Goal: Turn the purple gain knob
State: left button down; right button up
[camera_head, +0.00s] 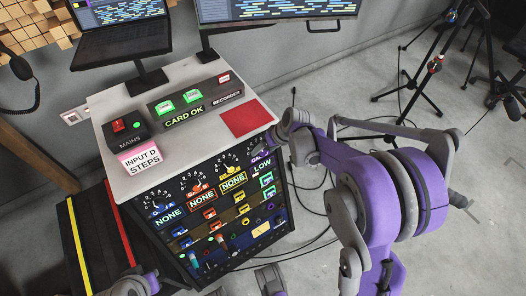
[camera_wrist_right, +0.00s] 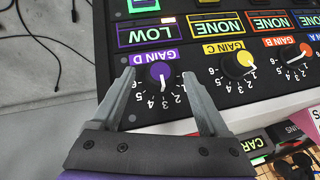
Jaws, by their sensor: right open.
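The purple gain knob (camera_wrist_right: 160,75) is round with a white pointer, on the black panel under the purple GAIN D label in the right wrist view. In the head view my right gripper (camera_head: 284,132) is at the upper right corner of the panel (camera_head: 222,240) and hides the knob. I do not make out my left gripper.
A yellow knob (camera_wrist_right: 237,64) and a red knob (camera_wrist_right: 296,54) sit beside the purple one, with displays reading NONE. On the sloped top (camera_head: 150,88) are a red pad (camera_head: 246,118), CARD OK and RECORDER labels and a MAINS switch (camera_head: 126,127). Tripods (camera_head: 420,85) stand at right.

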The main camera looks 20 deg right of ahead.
jog(key=shift+x, duration=0.8)
grip_shut()
